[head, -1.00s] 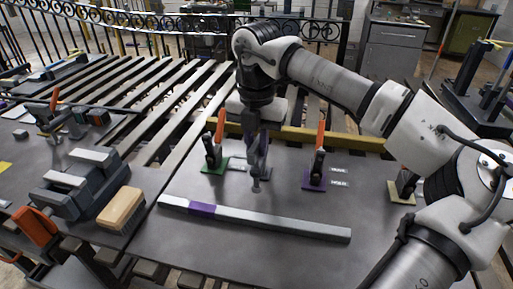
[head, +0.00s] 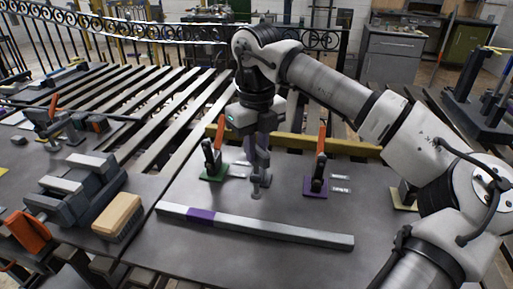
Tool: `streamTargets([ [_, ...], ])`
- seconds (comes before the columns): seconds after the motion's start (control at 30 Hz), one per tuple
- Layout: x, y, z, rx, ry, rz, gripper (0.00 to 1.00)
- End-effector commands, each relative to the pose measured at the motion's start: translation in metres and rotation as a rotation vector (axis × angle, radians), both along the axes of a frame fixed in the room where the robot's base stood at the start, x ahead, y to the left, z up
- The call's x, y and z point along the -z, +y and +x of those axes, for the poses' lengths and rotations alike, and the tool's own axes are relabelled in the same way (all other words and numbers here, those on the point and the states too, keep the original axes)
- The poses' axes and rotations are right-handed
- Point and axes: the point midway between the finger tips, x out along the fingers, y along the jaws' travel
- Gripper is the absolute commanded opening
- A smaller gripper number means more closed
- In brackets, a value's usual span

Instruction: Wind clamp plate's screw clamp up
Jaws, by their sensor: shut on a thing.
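My gripper (head: 261,149) points straight down over the middle of the dark clamp plate (head: 290,205). It is shut on the top of the grey screw clamp (head: 259,182), which stands upright on the plate between two toggle clamps. The fingers and wrist hide most of the screw clamp's upper part. Its lower spindle and round foot show below the fingers. I cannot tell whether the foot touches the plate.
Toggle clamps with orange handles stand on a green base (head: 213,172) at left and a purple base (head: 316,188) at right. A long grey bar with a purple band (head: 270,228) lies in front. A vise (head: 75,190) and a brush (head: 118,215) are at left.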

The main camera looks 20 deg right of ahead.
Motion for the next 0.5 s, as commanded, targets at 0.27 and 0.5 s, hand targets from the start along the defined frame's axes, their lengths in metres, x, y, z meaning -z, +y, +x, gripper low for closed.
streamTargets([
  [0.27, 0.0020, 0.0004, -0.0003, -0.265, 0.003, 0.002, 0.00],
  [0.5, 0.0024, 0.0005, -0.0005, -0.494, 0.005, 0.002, 0.00],
])
